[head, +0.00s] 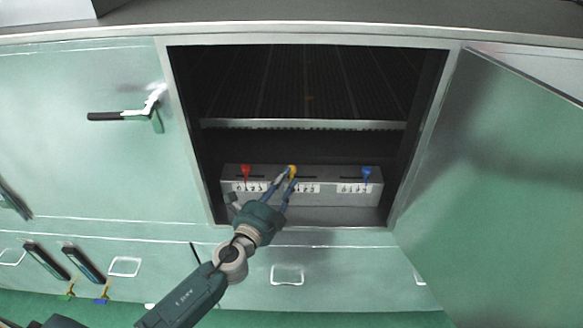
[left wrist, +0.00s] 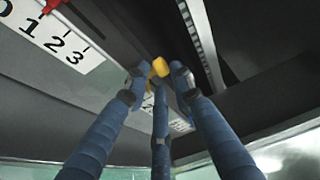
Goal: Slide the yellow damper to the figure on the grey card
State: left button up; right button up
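The yellow damper (head: 292,170) is a small knob in the middle of a grey box inside the open cabinet. White scales with black figures (head: 305,188) run along the box front. My left gripper (head: 284,180) reaches in from below, with its fingers around the yellow damper. In the left wrist view the yellow damper (left wrist: 159,67) sits between the blue fingertips, which appear closed on it. The fingers partly hide the middle scale, so I cannot read where the damper stands. I cannot make out a grey card or its figure. My right gripper is not in view.
A red damper (head: 245,171) is to the left and a blue damper (head: 366,173) to the right on the same box. A metal-edged rack (head: 305,124) lies above. The cabinet door (head: 500,170) stands open at the right. The cabinet's side walls bound the opening.

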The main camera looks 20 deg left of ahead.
aim_at(292, 172)
pick_arm(q)
jog(key=w, duration=0.5)
jog(key=shift+d, duration=0.3)
grip_shut()
